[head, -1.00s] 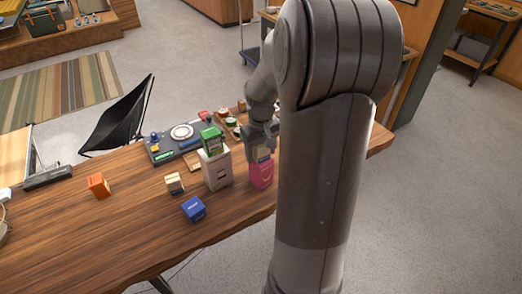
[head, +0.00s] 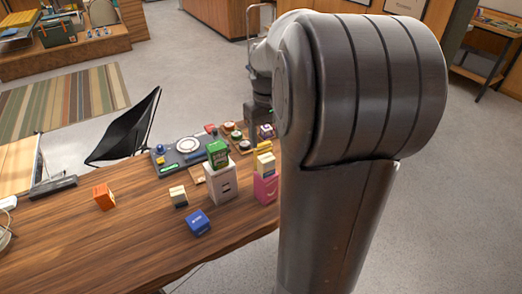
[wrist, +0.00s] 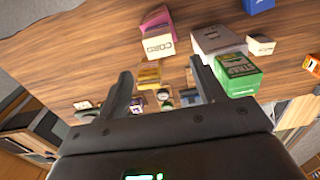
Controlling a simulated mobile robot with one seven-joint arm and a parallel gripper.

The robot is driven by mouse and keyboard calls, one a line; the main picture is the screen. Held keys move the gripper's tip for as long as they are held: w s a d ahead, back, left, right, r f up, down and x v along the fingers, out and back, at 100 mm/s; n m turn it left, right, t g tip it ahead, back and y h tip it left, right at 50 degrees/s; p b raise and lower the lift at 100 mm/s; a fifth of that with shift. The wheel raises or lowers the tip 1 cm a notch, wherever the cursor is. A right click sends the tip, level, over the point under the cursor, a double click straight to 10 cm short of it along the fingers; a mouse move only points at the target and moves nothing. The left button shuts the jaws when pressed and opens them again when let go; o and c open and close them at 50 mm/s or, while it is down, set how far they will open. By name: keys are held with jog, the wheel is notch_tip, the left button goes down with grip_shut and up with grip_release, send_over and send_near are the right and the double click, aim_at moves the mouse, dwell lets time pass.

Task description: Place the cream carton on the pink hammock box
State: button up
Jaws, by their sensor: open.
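A cream carton (head: 265,167) rests on top of the pink hammock box (head: 265,189) in the head view. In the wrist view the same carton (wrist: 158,46), with dark lettering on its side, sits over the pink box (wrist: 156,17). My gripper (wrist: 158,77) is open, with its fingers wide apart and empty, clear of the carton. In the head view my arm hides most of the gripper and the space right of the pink box. A second small cream carton (head: 178,197) with a dark band stands on the table to the left.
A white box (head: 221,184) with a green box (head: 217,154) on top stands just left of the pink box. A yellow item (wrist: 150,76) is near my fingers in the wrist view. A blue box (head: 198,223) and an orange box (head: 104,197) stand on the open wooden table (head: 130,240).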

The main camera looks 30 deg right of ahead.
jog(key=s+a+r+t, duration=0.2)
jog(key=s+a, duration=0.6)
jog(key=a, duration=0.1)
jog(key=s+a+r+t, duration=0.2)
jog(key=s+a+t, duration=0.1)
jog(key=s+a, duration=0.5)
jog(key=shift+s+a+r+t, duration=0.2)
jog(key=shift+s+a+t, duration=0.1)
jog(key=shift+a, duration=0.1)
